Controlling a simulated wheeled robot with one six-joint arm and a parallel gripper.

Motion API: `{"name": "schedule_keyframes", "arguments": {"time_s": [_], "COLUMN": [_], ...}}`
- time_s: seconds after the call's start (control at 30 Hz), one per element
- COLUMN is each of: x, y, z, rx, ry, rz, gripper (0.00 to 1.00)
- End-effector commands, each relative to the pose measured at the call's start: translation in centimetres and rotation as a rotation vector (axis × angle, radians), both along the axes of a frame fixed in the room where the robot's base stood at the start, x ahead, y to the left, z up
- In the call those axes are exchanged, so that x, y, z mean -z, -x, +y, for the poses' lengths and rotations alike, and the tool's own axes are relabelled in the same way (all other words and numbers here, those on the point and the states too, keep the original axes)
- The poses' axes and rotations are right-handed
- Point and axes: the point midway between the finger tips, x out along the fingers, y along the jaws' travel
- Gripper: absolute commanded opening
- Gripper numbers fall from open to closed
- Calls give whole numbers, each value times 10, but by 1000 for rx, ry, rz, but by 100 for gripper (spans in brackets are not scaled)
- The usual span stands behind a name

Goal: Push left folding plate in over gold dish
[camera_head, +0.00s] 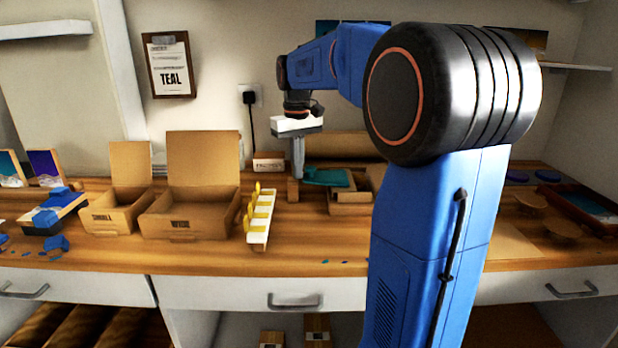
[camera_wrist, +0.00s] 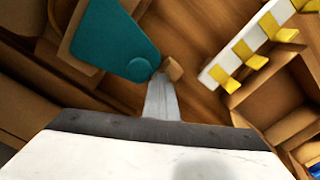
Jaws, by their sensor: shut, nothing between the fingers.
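A flat teal plate (camera_head: 328,177), perhaps the folding plate, lies on a low brown base (camera_head: 350,197) beside my gripper. In the wrist view the teal plate (camera_wrist: 112,42) has one rounded end with a round spot on it. My gripper (camera_head: 297,176) points down, shut and empty, just left of the plate in the head view. In the wrist view its fingertips (camera_wrist: 160,78) are close to the plate's rounded end; I cannot tell whether they touch. A small wooden block (camera_wrist: 173,68) is by the tips. I cannot make out a gold dish; my arm hides part of the bench.
A white strip with yellow clips (camera_head: 260,222) stands left of my gripper. Two open cardboard boxes (camera_head: 190,222) (camera_head: 115,215) are further left. A dark tray (camera_head: 590,208) lies at the right. The bench front is mostly clear.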

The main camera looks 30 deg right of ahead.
Motion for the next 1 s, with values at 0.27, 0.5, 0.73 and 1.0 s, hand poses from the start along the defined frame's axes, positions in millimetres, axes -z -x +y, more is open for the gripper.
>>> {"name": "schedule_keyframes", "arguments": {"time_s": [0.27,0.5,0.73,1.0], "x": [0,0,0,0], "y": [-13,-24,-34,-41], "z": [19,35,51,61], "rx": [-3,-3,-3,-1], "ry": [0,0,0,0], "rz": [0,0,0,0], "gripper": [0,0,0,0]}}
